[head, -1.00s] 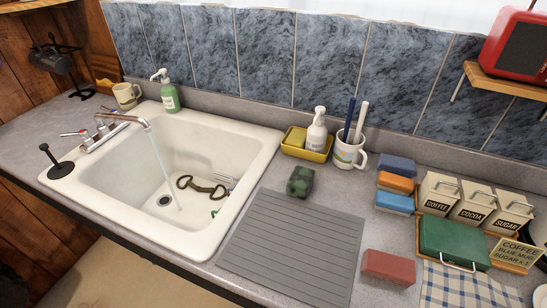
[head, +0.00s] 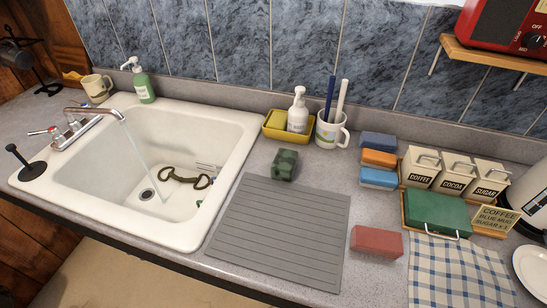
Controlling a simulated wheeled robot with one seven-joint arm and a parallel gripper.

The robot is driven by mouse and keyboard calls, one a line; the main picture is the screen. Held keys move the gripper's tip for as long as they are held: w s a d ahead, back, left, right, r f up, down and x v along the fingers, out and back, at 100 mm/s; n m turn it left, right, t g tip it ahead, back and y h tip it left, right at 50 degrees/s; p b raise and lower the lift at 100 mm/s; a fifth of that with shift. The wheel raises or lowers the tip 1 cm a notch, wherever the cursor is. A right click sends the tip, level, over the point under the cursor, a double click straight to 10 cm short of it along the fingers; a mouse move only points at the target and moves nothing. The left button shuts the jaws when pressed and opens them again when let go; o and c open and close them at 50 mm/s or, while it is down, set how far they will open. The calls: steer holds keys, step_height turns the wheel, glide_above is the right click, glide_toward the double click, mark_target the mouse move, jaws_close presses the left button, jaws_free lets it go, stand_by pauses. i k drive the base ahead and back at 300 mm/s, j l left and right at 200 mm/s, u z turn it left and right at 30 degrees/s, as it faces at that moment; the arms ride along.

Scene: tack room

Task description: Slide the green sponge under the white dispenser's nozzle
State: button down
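A dark green mottled sponge (head: 285,165) lies on the grey counter at the far edge of the ribbed drying mat. The white dispenser (head: 298,110) stands in a yellow tray (head: 273,133) behind the sponge, against the backsplash. The sponge is in front of the tray and apart from it, slightly left of the dispenser. The dispenser's nozzle is at its top; which way it points is hard to tell at this size. My gripper is not in view.
A mug with pens (head: 328,133) stands right of the tray. A sink with running water (head: 150,170) is left. A grey ribbed mat (head: 280,235) lies in front. Blue and orange sponges (head: 379,158), a red block (head: 376,241), a green box (head: 436,212) and canisters (head: 420,167) crowd the right.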

mark_target(283, 166)
steer(key=i+j, duration=0.15)
steer(key=j, duration=0.25)
steer(key=i+j+z, duration=0.1)
steer(key=j, duration=0.25)
steer(key=i+j, duration=0.15)
steer(key=j, duration=0.25)
steer(key=i+j, duration=0.1)
steer(key=j, duration=0.3)
steer(key=i+j+z, duration=0.1)
steer(key=j, duration=0.3)
